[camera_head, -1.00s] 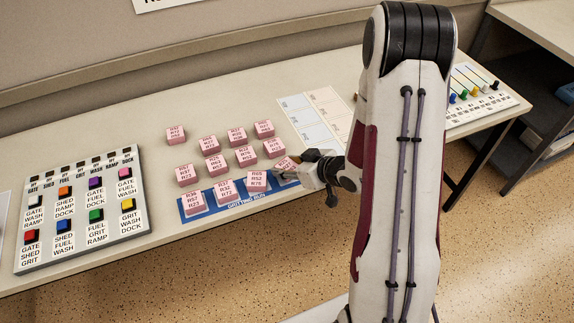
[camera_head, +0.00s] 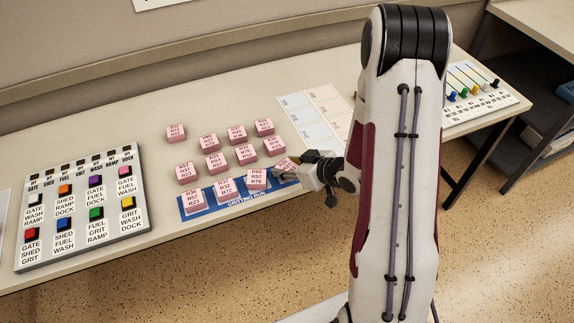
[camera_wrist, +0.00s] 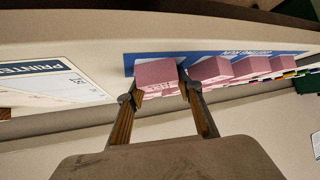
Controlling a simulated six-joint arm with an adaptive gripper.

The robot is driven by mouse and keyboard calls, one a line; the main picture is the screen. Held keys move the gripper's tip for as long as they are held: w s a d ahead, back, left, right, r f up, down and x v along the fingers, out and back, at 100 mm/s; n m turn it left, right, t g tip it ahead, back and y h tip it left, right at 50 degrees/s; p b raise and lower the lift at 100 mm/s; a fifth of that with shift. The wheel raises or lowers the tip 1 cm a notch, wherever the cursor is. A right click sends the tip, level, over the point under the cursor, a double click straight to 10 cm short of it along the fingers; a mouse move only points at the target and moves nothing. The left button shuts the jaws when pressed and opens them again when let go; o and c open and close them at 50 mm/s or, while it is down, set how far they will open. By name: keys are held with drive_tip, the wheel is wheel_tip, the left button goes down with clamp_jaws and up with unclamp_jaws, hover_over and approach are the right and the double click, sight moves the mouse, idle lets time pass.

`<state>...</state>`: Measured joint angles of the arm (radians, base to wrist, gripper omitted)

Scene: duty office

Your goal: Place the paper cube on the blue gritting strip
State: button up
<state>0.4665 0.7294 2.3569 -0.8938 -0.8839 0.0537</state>
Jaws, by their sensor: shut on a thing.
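My gripper (camera_head: 296,172) is shut on a pink paper cube (camera_head: 284,164) at the right end of the blue gritting strip (camera_head: 247,202). In the wrist view the held cube (camera_wrist: 156,72) sits between my two fingertips (camera_wrist: 157,94), over the strip's end (camera_wrist: 129,63). I cannot tell whether its underside touches the strip. Three more pink cubes stand in a row on the strip: a left one (camera_head: 194,202), a middle one (camera_head: 226,190) and a right one (camera_head: 256,179), close beside the held cube. My fingers partly hide the held cube in the head view.
Several more pink cubes (camera_head: 245,154) stand behind the strip. A button panel (camera_head: 137,218) is at the left. A printed sheet (camera_head: 312,118) lies behind my gripper, and a slider panel (camera_head: 510,101) is at the far right. The table's front edge runs close to the strip.

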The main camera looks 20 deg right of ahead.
drive_tip(key=o, duration=1.3)
drive_tip(key=shift+s, duration=0.1)
drive_tip(key=v, duration=1.1)
drive_tip(key=shift+s+r, duration=0.25)
drive_tip(key=shift+r, duration=0.05)
drive_tip(key=shift+d, duration=0.1)
